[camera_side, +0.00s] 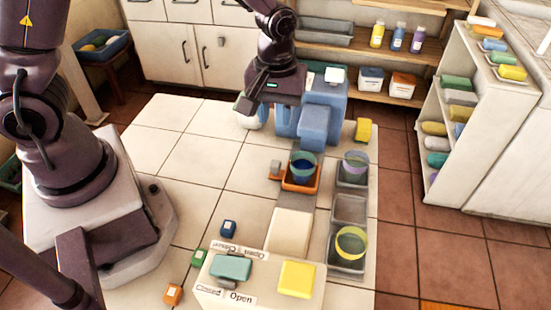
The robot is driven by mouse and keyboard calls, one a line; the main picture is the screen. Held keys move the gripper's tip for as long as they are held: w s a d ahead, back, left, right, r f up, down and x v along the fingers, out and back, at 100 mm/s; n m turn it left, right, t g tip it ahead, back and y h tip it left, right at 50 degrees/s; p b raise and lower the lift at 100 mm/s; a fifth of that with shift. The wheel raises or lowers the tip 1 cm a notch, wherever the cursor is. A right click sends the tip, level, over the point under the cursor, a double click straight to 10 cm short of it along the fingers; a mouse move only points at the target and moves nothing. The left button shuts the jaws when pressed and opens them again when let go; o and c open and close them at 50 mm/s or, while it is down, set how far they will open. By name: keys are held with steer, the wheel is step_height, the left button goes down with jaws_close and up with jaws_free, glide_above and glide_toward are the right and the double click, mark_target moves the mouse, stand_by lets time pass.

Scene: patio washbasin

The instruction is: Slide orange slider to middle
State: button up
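The orange slider (301,187) is a small square tray on a grey track (308,202), in the side view right of centre. A grey knob (276,168) is at its left side. A blue cup with a teal rim (302,167) stands in the slider. My gripper (247,106) is above the far part of the table, beyond and to the left of the slider, beside a blue block-like fixture (318,120). It is apart from the slider. Its fingers are too dark and small to tell whether they are open.
Right of the track are grey trays (350,209), with a purple-rimmed cup (355,166) in the far one and a yellow-green cup (351,243) in the near one. A cream block (290,231) and switch box (250,297) stand in front. Tiles left of the slider are clear.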

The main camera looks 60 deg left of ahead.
mark_target(276, 163)
step_height(276, 163, down, 13)
steer(key=shift+r, duration=0.1)
stand_by(0.3)
steer(key=shift+c, duration=0.5)
